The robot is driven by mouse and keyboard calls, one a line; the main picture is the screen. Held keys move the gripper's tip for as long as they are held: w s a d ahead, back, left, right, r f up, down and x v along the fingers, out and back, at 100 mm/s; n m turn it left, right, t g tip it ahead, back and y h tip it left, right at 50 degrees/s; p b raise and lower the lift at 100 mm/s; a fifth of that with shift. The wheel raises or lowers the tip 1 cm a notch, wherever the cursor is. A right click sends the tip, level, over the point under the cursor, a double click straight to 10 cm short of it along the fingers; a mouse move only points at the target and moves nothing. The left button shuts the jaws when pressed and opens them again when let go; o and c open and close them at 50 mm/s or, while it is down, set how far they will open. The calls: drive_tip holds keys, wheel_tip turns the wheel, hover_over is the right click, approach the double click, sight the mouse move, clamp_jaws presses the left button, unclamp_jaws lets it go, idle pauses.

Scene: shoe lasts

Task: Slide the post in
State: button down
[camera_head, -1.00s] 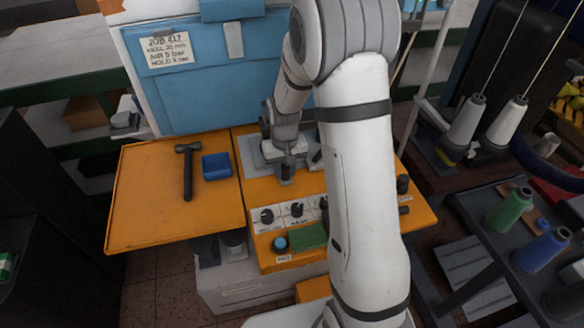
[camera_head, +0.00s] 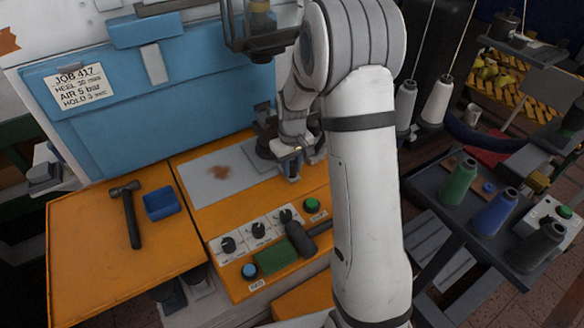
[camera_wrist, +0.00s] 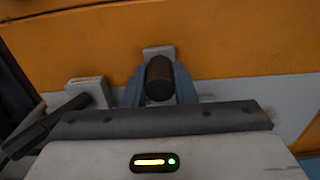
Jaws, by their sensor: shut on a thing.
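My gripper (camera_head: 290,165) is over the right part of the orange bench top, at the right end of a grey metal plate (camera_head: 205,185). In the wrist view its blue-grey fingers (camera_wrist: 160,90) are closed on the sides of a short dark cylinder, which looks like the post (camera_wrist: 159,76). A small pale block (camera_wrist: 158,52) shows just beyond the post; I cannot tell whether they touch. A second pale block with a slot in its top (camera_wrist: 88,88) is to the left, beside a dark bar (camera_wrist: 45,128). My arm hides part of the bench in the head view.
A hammer (camera_head: 131,215) and a blue tray (camera_head: 162,203) lie on the left orange shelf. Knobs (camera_head: 258,230), a green pad (camera_head: 276,258) and a dark handle (camera_head: 300,240) are at the bench front. A blue cabinet (camera_head: 150,95) stands behind. Thread cones (camera_head: 493,212) stand at right.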

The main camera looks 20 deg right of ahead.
drive_tip(key=shift+w+d+r, duration=0.2)
drive_tip(key=shift+w+d, duration=0.1)
drive_tip(key=c, duration=1.6)
unclamp_jaws()
drive_tip(key=shift+o, duration=0.7)
drive_tip(key=shift+d, duration=0.2)
drive_tip(key=shift+o, duration=1.4)
drive_tip(key=shift+s+a+f, duration=0.1)
drive_tip(key=shift+a+f, duration=0.05)
drive_tip(key=shift+a, duration=0.05)
wheel_tip(320, 180, up, 8)
drive_tip(key=shift+f+b, duration=0.1)
drive_tip(key=shift+b, duration=0.2)
